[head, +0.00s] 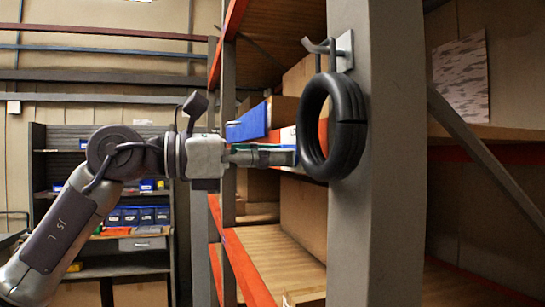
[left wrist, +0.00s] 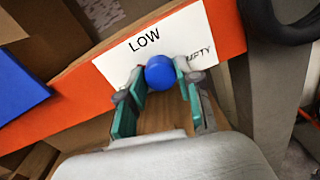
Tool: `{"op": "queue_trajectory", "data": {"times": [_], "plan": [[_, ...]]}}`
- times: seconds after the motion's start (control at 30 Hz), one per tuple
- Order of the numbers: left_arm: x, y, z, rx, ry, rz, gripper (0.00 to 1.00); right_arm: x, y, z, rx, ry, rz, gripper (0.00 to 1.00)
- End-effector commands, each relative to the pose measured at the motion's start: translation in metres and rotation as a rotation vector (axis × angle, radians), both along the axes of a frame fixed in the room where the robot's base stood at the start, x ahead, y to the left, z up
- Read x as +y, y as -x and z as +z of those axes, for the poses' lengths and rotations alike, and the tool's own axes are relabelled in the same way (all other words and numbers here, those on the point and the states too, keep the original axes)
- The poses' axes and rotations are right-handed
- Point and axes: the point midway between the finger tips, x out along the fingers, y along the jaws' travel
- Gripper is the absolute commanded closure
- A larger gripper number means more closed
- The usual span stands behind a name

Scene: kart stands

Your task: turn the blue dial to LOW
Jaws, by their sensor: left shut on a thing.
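The blue dial (left wrist: 160,73) is a round knob on a white plate (left wrist: 112,62) fixed to an orange shelf beam. The plate reads LOW at the upper left of the dial; another word at its right is partly covered. My left gripper (left wrist: 163,82) has its two teal-padded fingers on either side of the dial, shut on it. No pointer mark shows on the dial. In the head view my left gripper (head: 280,156) reaches to the beam behind a black ring; I cannot make out the dial there. My right gripper is not in view.
The thick black ring (head: 311,125) hangs from a hook on the grey post (head: 380,200), close right of the left gripper. A blue box (head: 247,123) stands on the shelf. Orange beams and wooden boards (head: 275,255) lie below. A dark rack with bins stands at the back left.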

Motion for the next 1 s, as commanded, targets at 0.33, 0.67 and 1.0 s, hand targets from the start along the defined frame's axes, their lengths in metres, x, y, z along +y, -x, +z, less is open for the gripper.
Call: {"op": "queue_trajectory", "data": {"times": [0.33, 0.67, 1.0], "plan": [[0.0, 0.001, 0.001, -0.288, -0.09, 0.002, 1.0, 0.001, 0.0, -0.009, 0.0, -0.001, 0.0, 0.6], [0.0, 0.001, 0.001, -0.575, -0.184, 0.001, 1.0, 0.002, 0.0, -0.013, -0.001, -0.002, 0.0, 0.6], [0.0, 0.002, 0.001, -0.79, -0.253, 0.001, 1.0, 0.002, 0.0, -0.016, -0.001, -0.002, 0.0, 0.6]]}}
